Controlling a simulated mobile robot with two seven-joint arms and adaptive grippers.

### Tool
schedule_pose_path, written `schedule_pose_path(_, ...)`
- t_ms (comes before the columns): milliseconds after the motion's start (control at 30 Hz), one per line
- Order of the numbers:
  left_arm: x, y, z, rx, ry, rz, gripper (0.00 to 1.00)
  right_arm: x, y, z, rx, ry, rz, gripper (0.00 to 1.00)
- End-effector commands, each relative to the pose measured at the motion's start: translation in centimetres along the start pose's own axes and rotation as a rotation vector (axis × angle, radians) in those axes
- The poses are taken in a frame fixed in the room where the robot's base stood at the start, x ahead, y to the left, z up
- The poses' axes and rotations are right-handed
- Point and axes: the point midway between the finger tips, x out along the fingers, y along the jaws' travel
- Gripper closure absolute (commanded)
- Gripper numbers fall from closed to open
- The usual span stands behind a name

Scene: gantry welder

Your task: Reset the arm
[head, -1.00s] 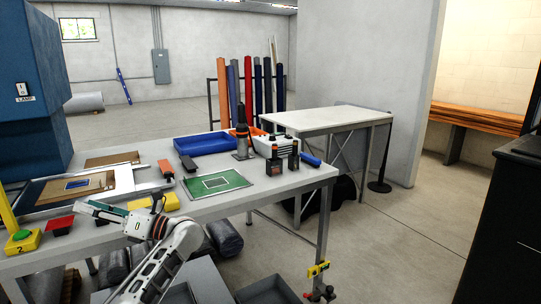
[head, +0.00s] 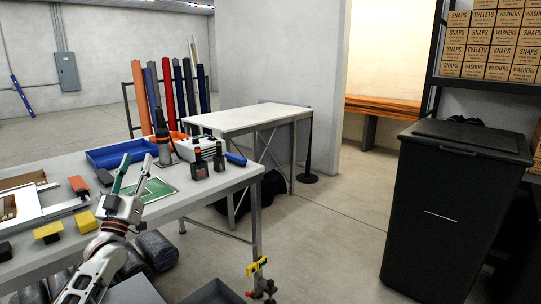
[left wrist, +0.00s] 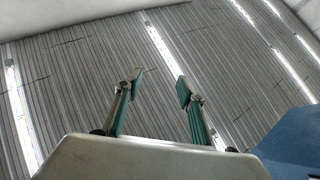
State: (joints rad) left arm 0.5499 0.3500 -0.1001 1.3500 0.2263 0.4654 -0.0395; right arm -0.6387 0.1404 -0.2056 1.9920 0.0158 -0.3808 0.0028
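My left arm rises from the lower left in the head view. Its left gripper (head: 137,160) points upward in front of the work table (head: 205,203), with its two green-and-grey fingers spread and nothing between them. In the left wrist view, the left gripper (left wrist: 159,85) also shows its fingers apart and empty, against the ribbed ceiling (left wrist: 90,70). My right arm and right gripper are not in view.
The work table carries a blue tray (head: 108,156), a green mat (head: 155,190), a yellow block (head: 47,231) and dark tools. A white-topped table (head: 247,118) stands behind. A black bin (head: 450,210) stands at right. The floor (head: 325,240) between is clear.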

Motion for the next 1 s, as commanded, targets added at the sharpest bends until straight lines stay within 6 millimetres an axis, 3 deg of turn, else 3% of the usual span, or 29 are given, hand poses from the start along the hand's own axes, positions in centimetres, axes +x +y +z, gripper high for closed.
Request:
schedule_pose_path(100,-0.5,0.2,5.2,0.160,-0.206,0.024,0.61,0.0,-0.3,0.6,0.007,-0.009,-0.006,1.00)
schedule_pose_path(200,-1.6,-0.5,8.7,0.280,-0.356,0.032,0.61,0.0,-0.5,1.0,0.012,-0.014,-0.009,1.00)
schedule_pose_path(400,-4.2,-2.7,13.6,0.473,-0.590,0.029,0.61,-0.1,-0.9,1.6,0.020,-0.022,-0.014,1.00)
schedule_pose_path(533,-6.1,-4.5,15.7,0.583,-0.721,0.019,0.61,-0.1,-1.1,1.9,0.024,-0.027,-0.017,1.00)
schedule_pose_path(867,-19.4,1.7,21.5,0.519,-0.838,0.119,0.61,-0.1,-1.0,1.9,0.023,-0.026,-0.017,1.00)
schedule_pose_path(1000,-27.5,5.2,23.3,0.473,-0.909,0.170,0.61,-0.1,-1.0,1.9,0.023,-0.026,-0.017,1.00)
